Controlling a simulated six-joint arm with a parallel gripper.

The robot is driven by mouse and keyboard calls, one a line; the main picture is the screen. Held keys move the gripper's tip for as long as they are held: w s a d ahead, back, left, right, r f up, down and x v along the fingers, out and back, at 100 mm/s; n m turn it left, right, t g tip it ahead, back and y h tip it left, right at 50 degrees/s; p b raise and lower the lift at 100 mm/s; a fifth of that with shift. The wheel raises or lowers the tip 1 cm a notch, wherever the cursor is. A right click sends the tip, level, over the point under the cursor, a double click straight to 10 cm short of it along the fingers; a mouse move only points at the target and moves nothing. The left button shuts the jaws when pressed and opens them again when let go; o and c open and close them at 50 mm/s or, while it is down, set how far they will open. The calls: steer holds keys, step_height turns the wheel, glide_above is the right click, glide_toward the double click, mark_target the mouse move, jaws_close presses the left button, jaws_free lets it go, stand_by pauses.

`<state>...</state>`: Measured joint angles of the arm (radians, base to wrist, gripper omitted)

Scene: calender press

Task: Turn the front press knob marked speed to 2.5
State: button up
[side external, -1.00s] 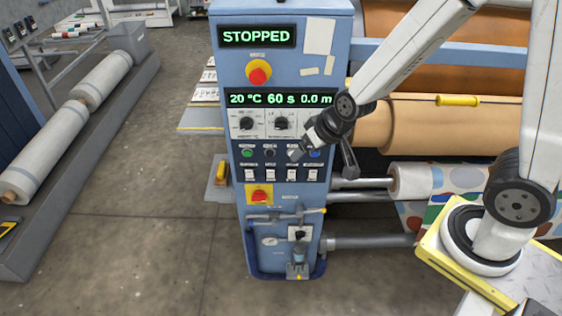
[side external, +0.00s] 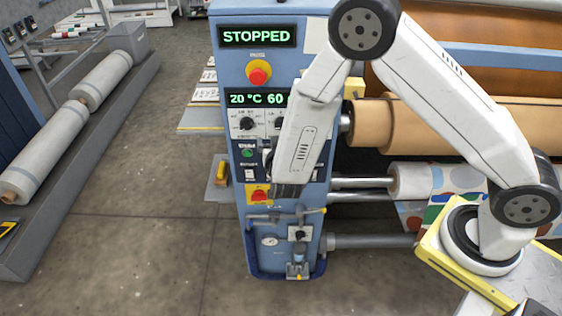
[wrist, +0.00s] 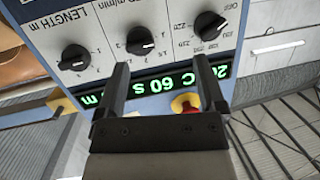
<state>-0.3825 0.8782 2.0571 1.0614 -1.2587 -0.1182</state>
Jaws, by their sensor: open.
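Three black knobs stand in a row on the press panel, upside down in the wrist view. The middle knob (wrist: 140,40), on a scale lettered m/min, has a white pointer line toward picture right. It partly shows beside my arm in the side external view (side external: 281,123). My gripper (wrist: 161,64) is open and empty. Its two fingers reach over the panel, with the middle knob between their lines but beyond the tips. No contact with the knob is visible. In the side external view my arm covers part of the panel and hides the fingers.
The LENGTH knob (wrist: 75,57) and the temperature knob (wrist: 210,25) flank the middle one. A green display (wrist: 165,83) and a red button (wrist: 187,104) are near the fingers. The top display (side external: 257,36) reads STOPPED. Rolls (side external: 375,128) lie at the right.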

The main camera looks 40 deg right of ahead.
steer(key=shift+s+f+m+h, duration=0.25)
steer(key=shift+s+h, duration=0.3)
steer(key=shift+h, duration=0.35)
steer(key=shift+s+f+m+h, duration=0.2)
steer(key=shift+s+h, duration=0.3)
steer(key=shift+h, duration=0.4)
steer(key=shift+w+d, duration=0.1)
steer(key=shift+d, duration=0.05)
steer(key=x, duration=0.7)
steer(key=shift+w+d, duration=0.2)
jaws_close()
